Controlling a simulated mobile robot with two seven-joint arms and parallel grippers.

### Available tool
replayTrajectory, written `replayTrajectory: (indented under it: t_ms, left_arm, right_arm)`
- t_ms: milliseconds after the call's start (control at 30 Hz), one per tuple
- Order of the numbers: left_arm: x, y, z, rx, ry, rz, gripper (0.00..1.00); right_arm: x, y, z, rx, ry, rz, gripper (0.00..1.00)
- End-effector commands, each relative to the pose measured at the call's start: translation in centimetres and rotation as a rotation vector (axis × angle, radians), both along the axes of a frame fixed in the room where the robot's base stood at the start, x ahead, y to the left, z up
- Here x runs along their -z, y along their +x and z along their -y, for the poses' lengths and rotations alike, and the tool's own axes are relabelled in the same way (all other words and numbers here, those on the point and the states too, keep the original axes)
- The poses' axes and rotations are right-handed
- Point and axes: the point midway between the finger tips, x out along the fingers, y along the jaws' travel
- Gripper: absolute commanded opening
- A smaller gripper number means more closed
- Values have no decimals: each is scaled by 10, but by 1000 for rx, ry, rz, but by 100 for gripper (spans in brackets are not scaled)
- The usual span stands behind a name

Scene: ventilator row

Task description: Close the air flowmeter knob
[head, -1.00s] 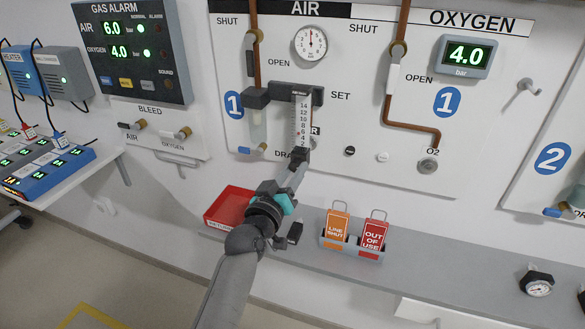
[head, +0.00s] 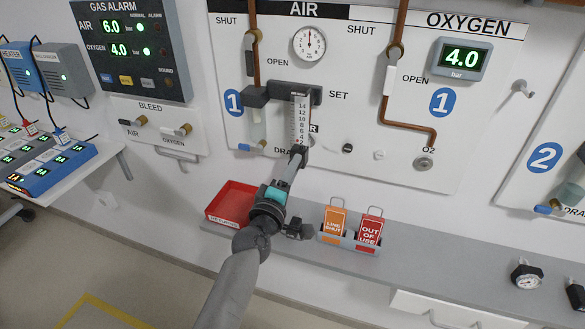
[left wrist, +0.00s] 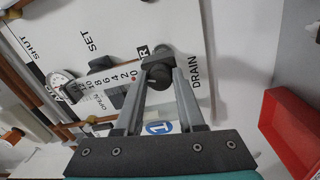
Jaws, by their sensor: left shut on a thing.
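The air flowmeter (head: 300,118) is a clear upright tube with a printed scale, mounted under the AIR header. Its dark round knob (left wrist: 159,74) is at the lower end of the scale. My left gripper (head: 298,155) reaches up to it from below. In the left wrist view the two grey fingers of the left gripper (left wrist: 161,78) are closed on opposite sides of the knob. A small red spot shows close to the 0 of the scale there. In the head view the fingers mostly hide the knob. My right gripper is not in view.
A shelf (head: 440,268) runs below the panel. It bears a red tray (head: 232,204), orange LINE SHUT tags (head: 334,222) and red OUT OF USE tags (head: 370,228). A water-trap bowl (head: 258,125) hangs just left of the flowmeter. The AIR gauge (head: 309,43) is above.

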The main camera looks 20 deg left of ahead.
Motion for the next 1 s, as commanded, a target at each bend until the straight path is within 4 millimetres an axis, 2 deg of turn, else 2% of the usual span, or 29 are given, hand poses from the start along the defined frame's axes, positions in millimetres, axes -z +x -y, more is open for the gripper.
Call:
replayTrajectory:
  t_ms: [400,633,1000]
  left_arm:
    - [-1,0,0,-2,-303,-9,0]
    - [-1,0,0,-1,-382,-12,0]
    - [-1,0,0,-1,-411,-13,0]
  right_arm:
    - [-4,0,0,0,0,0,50]
    - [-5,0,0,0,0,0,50]
    - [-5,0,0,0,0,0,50]
